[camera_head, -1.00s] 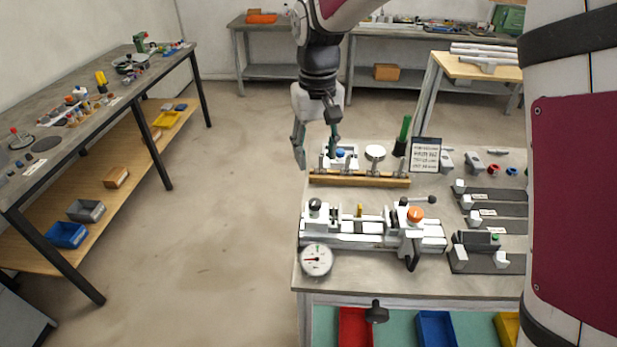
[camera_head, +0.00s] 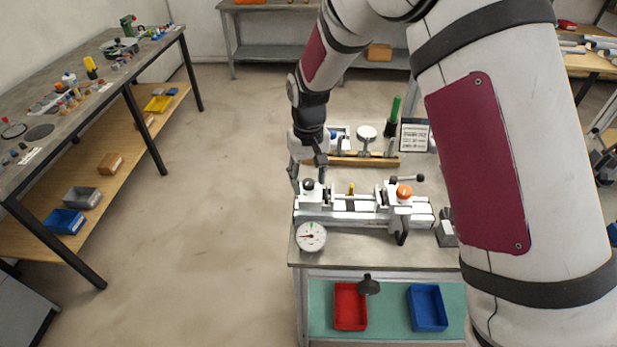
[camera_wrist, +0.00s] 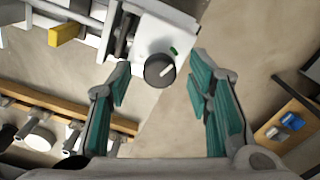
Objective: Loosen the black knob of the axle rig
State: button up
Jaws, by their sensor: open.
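The axle rig (camera_head: 345,207) lies across the bench, a white slide assembly with rails. Its black knob (camera_head: 308,185) sits on the white block at the left end. In the wrist view the knob (camera_wrist: 159,71) is round and dark with a white line on top, and a small green mark lies beside it on the block. My gripper (camera_head: 307,173) is above the rig's left end. In the wrist view my gripper (camera_wrist: 162,76) is open, its teal-padded fingers on either side of the knob in the picture. No contact is visible, and the height gap cannot be told.
A round dial gauge (camera_head: 310,236) stands at the rig's front left. An orange knob (camera_head: 404,191) and a black-balled lever (camera_head: 420,178) are at its right. A wooden rack (camera_head: 350,160) and a sign (camera_head: 415,135) stand behind. Open floor lies left of the bench.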

grip_shut()
jog(key=shift+f+n, duration=0.1)
jog(key=shift+n, duration=0.3)
jog(key=n+b, duration=0.2)
jog(key=n, duration=0.2)
jog(key=shift+n, duration=0.4)
jog(key=n+b, duration=0.1)
jog(key=n, duration=0.4)
jog(key=shift+b, duration=0.4)
jog(key=n, duration=0.5)
jog(key=shift+n+b, duration=0.3)
jog(key=shift+n, duration=2.4)
